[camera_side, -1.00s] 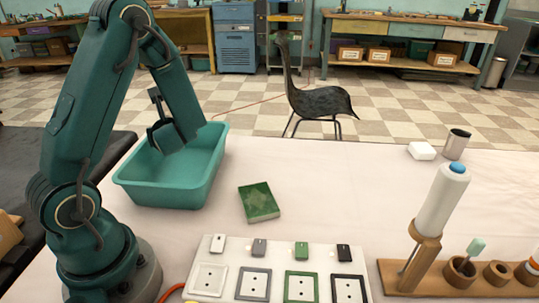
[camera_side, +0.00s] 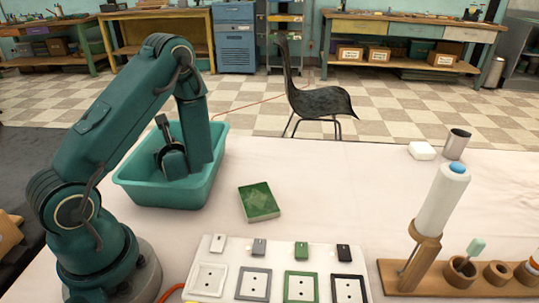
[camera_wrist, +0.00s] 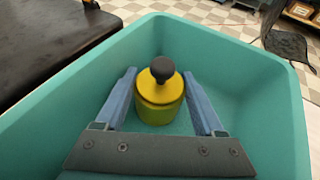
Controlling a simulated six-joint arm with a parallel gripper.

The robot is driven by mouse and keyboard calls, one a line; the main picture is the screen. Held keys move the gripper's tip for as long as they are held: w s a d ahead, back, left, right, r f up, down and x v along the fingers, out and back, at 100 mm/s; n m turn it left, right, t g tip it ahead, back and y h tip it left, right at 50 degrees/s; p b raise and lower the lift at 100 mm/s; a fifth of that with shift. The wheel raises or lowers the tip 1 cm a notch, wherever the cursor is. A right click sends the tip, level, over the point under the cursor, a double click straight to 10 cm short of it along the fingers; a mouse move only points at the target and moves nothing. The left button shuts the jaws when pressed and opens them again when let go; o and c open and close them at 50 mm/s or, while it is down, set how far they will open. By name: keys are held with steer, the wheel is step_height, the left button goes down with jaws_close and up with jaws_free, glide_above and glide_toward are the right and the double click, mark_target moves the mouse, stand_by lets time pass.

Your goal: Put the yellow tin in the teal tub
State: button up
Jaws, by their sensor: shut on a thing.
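The teal tub (camera_side: 150,193) stands on the white cloth at the left of the table in the side view. It fills most of the wrist view (camera_wrist: 275,100). The yellow tin (camera_wrist: 160,100), with a black knob on its lid, is upright between my gripper's two blue fingers in the wrist view. My gripper (camera_wrist: 162,102) is shut on the tin, down inside the tub. In the side view the tub's walls and my arm hide the tin and the fingertips.
A green book (camera_side: 259,202) lies right of the tub. A panel with several coloured frames (camera_side: 280,270) lies at the front. A wooden rack (camera_side: 400,278) with a white bottle (camera_side: 440,205) stands at the right. The cloth between is clear.

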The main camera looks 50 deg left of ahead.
steer(key=shift+f, duration=0.15)
steer(key=o, duration=1.3)
